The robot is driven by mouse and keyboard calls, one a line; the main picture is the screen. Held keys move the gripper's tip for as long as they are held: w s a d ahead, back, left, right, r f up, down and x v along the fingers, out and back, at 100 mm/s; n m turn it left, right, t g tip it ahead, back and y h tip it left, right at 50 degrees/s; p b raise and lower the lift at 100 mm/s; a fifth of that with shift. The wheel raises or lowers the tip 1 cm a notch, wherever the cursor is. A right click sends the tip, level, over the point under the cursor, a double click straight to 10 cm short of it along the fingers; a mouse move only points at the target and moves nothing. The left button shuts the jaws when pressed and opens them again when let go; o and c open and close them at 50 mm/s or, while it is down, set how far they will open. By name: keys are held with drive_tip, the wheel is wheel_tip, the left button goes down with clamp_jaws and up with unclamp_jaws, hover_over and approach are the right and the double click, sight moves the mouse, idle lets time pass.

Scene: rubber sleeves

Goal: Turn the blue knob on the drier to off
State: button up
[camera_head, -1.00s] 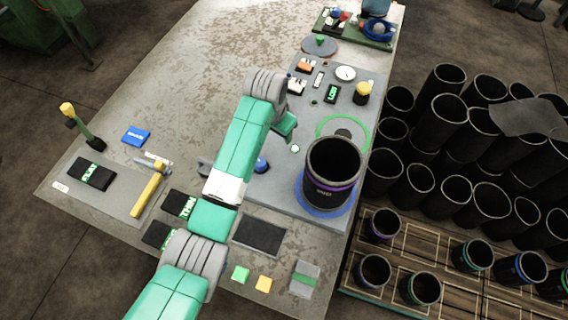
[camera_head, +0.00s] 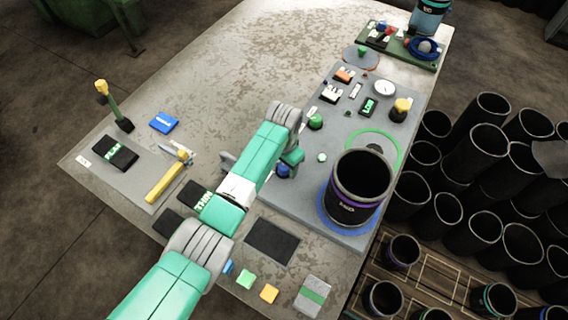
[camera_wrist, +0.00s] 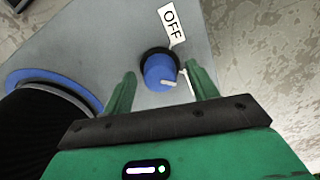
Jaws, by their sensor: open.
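The blue knob (camera_wrist: 157,71) sits on a dark round base on the drier's grey panel (camera_wrist: 105,50). Its white pointer mark faces lower right in the wrist view, away from the white OFF label (camera_wrist: 170,22) above it. My gripper (camera_wrist: 160,74) is open, with one green finger on each side of the knob; I cannot tell whether either touches it. In the head view the blue knob (camera_head: 283,170) shows partly behind my gripper (camera_head: 290,158). A large black sleeve (camera_head: 360,185) stands upright on a blue ring to the right.
A green knob (camera_head: 316,121), a gauge (camera_head: 385,88) and a yellow-topped knob (camera_head: 400,108) sit farther up the panel. Many black sleeves (camera_head: 480,190) stand to the right. A hammer (camera_head: 165,180) lies left. The table's middle is clear.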

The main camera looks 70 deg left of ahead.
drive_tip(key=c, duration=1)
drive_tip(key=shift+r+p, duration=0.1)
drive_tip(key=shift+p, duration=0.2)
drive_tip(key=n+p, duration=0.2)
drive_tip(key=n, duration=0.1)
drive_tip(key=shift+r, duration=0.1)
drive_tip(key=n+p, duration=0.1)
drive_tip(key=n, duration=0.3)
drive_tip(key=n+p, duration=0.1)
drive_tip(key=n, duration=0.3)
drive_tip(key=shift+f+n, duration=0.2)
drive_tip(key=shift+n, duration=2.2)
